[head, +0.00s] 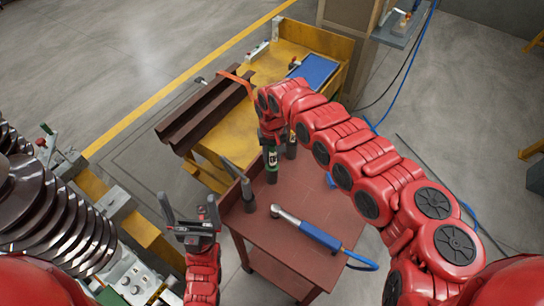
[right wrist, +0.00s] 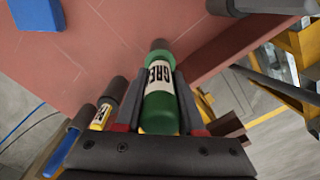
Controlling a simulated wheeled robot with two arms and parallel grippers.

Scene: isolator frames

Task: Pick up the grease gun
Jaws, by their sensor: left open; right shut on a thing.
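The grease gun is a green cylinder with a white label reading "GRE" (right wrist: 160,95) and a dark end. It also shows upright at the back edge of the red-brown table in the head view (head: 272,163). My right gripper (right wrist: 160,110) is shut on it, one finger on each side. I cannot tell whether its end touches the table (head: 290,240).
A dark cylinder with a yellow label (right wrist: 103,112) is close beside the grease gun. A blue-handled wrench (head: 312,231) lies on the table. A grey tool (head: 247,192) stands at its left edge. A yellow bench with brown steel beams (head: 205,115) is behind. A ribbed insulator (head: 50,215) is left.

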